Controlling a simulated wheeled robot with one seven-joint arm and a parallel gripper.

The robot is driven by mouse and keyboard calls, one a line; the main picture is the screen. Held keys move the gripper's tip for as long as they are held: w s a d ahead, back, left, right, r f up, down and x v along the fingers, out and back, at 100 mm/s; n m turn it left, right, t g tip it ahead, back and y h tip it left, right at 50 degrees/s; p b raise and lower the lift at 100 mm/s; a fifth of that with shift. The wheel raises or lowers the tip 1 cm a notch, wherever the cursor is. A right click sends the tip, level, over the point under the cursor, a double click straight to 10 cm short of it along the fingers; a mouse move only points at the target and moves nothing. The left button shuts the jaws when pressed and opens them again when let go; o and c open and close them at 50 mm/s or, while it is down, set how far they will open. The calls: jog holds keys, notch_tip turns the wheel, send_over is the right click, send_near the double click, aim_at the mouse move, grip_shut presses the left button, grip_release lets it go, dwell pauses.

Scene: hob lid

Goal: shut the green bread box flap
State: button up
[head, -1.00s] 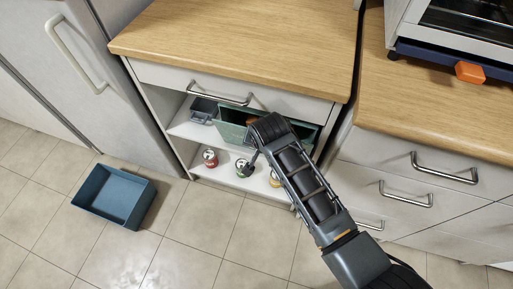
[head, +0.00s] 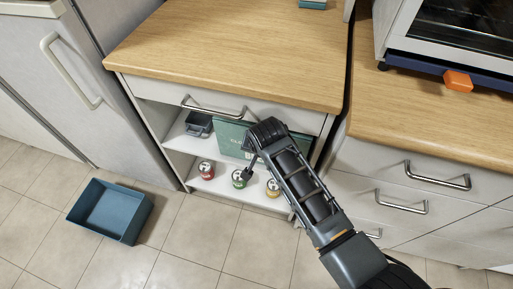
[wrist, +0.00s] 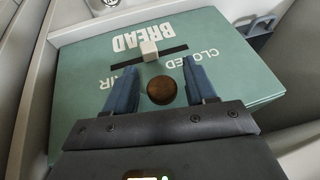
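The green bread box flap (head: 231,136) is upright across the box front on the upper shelf of the cabinet. In the wrist view the flap (wrist: 90,85) fills most of the picture and bears the upside-down words BREAD, CLOSED and AIR. It has a dark slot with a pale square slider (wrist: 149,50) and a round brown knob (wrist: 162,90). My gripper (wrist: 160,72) is open, its two blue fingers on either side of the knob with visible gaps. Whether the flap is fully shut cannot be told.
A dark grey container (head: 199,124) stands left of the box. Red (head: 206,170), green (head: 239,178) and yellow (head: 273,188) cans stand on the lower shelf. A drawer handle (head: 213,109) juts out above. A blue bin (head: 110,211) sits on the floor; the floor right of it is clear.

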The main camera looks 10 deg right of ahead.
jog(key=shift+s, duration=0.1)
jog(key=v, duration=0.7)
jog(key=shift+r+p, duration=0.35)
jog(key=shift+p, duration=0.05)
jog(key=shift+s, duration=0.15)
jog(key=s+d+f+n+t+y, duration=0.1)
jog(key=s+d+t, duration=0.15)
jog(key=s, duration=0.85)
jog(key=s+d+f+n+t, duration=0.1)
jog(key=s+d+n+t, duration=0.15)
jog(key=s, duration=0.75)
jog(key=s+d+r+n+t, duration=0.1)
jog(key=s+d+r+t, duration=0.1)
jog(key=s+r, duration=0.7)
jog(key=s+d+r+n+t+h, duration=0.1)
jog(key=s+d+r+t, duration=0.1)
jog(key=s+r, duration=0.8)
notch_tip(320, 180, up, 3)
jog(key=shift+d+f+t, duration=0.2)
jog(key=shift+d+t, duration=0.1)
jog(key=shift+d, duration=0.35)
